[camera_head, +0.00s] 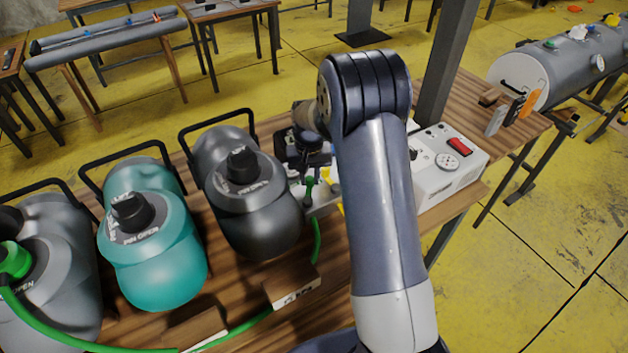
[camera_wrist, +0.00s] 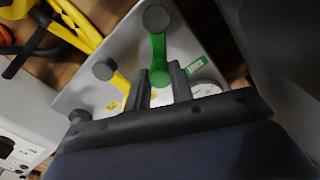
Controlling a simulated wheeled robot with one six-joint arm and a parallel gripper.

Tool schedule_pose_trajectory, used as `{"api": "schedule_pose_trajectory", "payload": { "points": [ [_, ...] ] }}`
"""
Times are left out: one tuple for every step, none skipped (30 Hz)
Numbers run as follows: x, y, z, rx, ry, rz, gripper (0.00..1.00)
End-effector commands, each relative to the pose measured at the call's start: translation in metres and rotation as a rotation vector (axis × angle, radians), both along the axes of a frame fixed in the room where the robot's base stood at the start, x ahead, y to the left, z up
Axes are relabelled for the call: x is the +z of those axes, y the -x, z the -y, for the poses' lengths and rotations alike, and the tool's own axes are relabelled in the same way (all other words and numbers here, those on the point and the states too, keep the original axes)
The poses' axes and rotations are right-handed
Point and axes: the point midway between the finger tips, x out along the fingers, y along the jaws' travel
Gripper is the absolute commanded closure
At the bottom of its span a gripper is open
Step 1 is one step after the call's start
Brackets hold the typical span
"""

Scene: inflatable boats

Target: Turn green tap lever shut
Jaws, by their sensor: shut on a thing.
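The green tap lever (camera_wrist: 158,50) stands on a light grey panel (camera_wrist: 90,92) with a green label beside it. In the wrist view my gripper (camera_wrist: 159,75) has one finger on each side of the lever's green end, shut on it. A round grey piece shows at the lever's other end. In the head view my gripper (camera_head: 304,163) is partly hidden by my arm, just behind a small green part (camera_head: 309,186) of the tap.
A yellow lever (camera_wrist: 119,82) sits close on the left of the panel. Grey, teal (camera_head: 152,255) and black (camera_head: 250,190) containers stand left on the wooden table. A green hose (camera_head: 317,242) runs along the front. A control box (camera_head: 440,180) stands right.

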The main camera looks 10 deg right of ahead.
Motion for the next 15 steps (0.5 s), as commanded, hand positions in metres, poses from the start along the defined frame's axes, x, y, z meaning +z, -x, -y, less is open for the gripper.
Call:
{"api": "schedule_pose_trajectory", "payload": {
  "points": [
    [-0.002, -0.002, -0.003, 0.046, 0.000, 0.003, 1.00],
    [-0.002, -0.002, -0.005, 0.074, 0.000, 0.003, 1.00],
    [-0.002, -0.002, -0.006, 0.110, 0.000, 0.003, 1.00],
    [-0.001, -0.003, -0.008, 0.137, 0.000, 0.003, 1.00],
    [-0.001, -0.003, -0.009, 0.162, 0.000, 0.003, 1.00],
    [-0.001, -0.003, -0.011, 0.196, 0.000, 0.003, 1.00],
    [-0.001, -0.004, -0.012, 0.221, 0.000, 0.003, 1.00],
    [-0.001, -0.004, -0.013, 0.246, 0.000, 0.003, 1.00],
    [-0.001, -0.004, -0.015, 0.276, 0.000, 0.003, 1.00],
    [-0.001, -0.004, -0.016, 0.298, 0.000, 0.003, 1.00],
    [-0.001, -0.004, -0.017, 0.320, 0.000, 0.003, 1.00],
    [-0.001, -0.004, -0.019, 0.346, 0.000, 0.003, 1.00],
    [-0.001, -0.004, -0.020, 0.364, 0.000, 0.003, 1.00],
    [0.000, -0.003, -0.021, 0.383, 0.000, 0.003, 1.00],
    [0.000, -0.003, -0.022, 0.404, 0.000, 0.002, 1.00]
  ]
}}
